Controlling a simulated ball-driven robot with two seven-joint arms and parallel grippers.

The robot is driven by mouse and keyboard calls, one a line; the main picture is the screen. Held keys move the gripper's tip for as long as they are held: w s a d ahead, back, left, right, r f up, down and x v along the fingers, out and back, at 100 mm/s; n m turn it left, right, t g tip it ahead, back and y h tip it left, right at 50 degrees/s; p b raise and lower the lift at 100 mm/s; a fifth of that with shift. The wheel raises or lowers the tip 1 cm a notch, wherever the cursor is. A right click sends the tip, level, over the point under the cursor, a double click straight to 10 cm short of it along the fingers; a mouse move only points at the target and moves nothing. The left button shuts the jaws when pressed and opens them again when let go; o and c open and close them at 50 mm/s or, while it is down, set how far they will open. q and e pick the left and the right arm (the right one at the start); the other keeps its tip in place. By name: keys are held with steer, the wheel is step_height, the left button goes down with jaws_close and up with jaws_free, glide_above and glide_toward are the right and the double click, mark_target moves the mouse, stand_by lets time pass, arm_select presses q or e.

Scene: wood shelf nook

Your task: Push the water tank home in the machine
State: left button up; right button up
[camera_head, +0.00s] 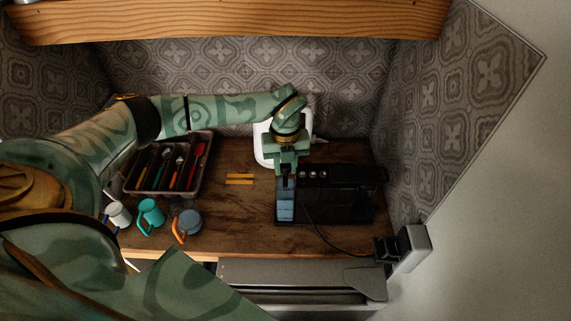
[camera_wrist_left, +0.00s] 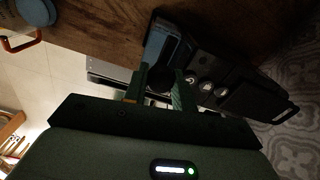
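The black coffee machine (camera_head: 345,205) stands at the right of the wooden counter and also shows in the left wrist view (camera_wrist_left: 215,75). The bluish, see-through water tank (camera_head: 285,209) is at the machine's left side, upright; it also shows in the left wrist view (camera_wrist_left: 160,42). My left gripper (camera_head: 285,182) points down at the rear part of the tank. In the left wrist view its two fingers (camera_wrist_left: 160,84) stand apart, with a dark part of the scene between them. Whether they touch the tank is unclear. My right gripper is not in view.
A cutlery tray (camera_head: 128,186) and several mugs, including a teal one (camera_head: 151,213), stand on the left. Two yellow strips (camera_head: 240,179) lie mid-counter. A white rounded object (camera_head: 264,150) stands behind my gripper. A cable (camera_head: 330,240) runs to a wall-side box (camera_head: 411,247).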

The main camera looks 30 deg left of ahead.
arm_select(q)
steer(key=o, duration=0.4)
steer(key=shift+o, duration=0.2)
step_height(320, 180, up, 16)
steer(key=b, duration=0.1)
steer(key=shift+r, duration=0.2)
steer(key=shift+f, duration=0.1)
